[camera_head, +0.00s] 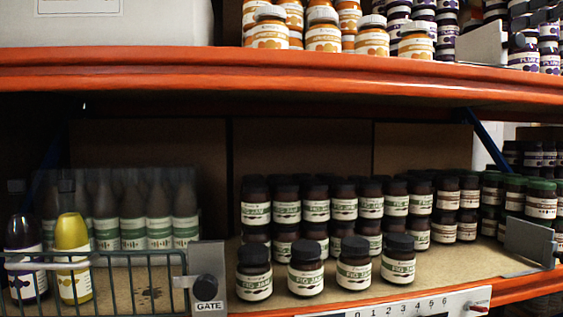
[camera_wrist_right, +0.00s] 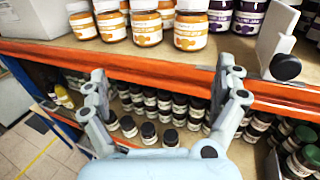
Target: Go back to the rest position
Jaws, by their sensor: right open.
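My right gripper (camera_wrist_right: 160,97) is open and empty in the right wrist view, its two light grey fingers spread apart in front of the orange shelf beam. It does not show in the head view. My left gripper is in neither view. Fig jam jars (camera_head: 358,263) with dark lids stand on the lower shelf, several of them in a front row and stacked rows behind. They also show below and between my right fingers (camera_wrist_right: 149,133). Apricot jars (camera_head: 322,33) stand on the upper shelf, and they show above the gripper in the right wrist view (camera_wrist_right: 190,27).
An orange shelf beam (camera_head: 200,72) crosses between the shelves. A wire gate (camera_head: 100,285) with a black knob closes off bottles (camera_head: 73,258) at the left. Plum jars (camera_head: 524,52) are at the upper right. A metal divider (camera_head: 530,240) stands at the lower right.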

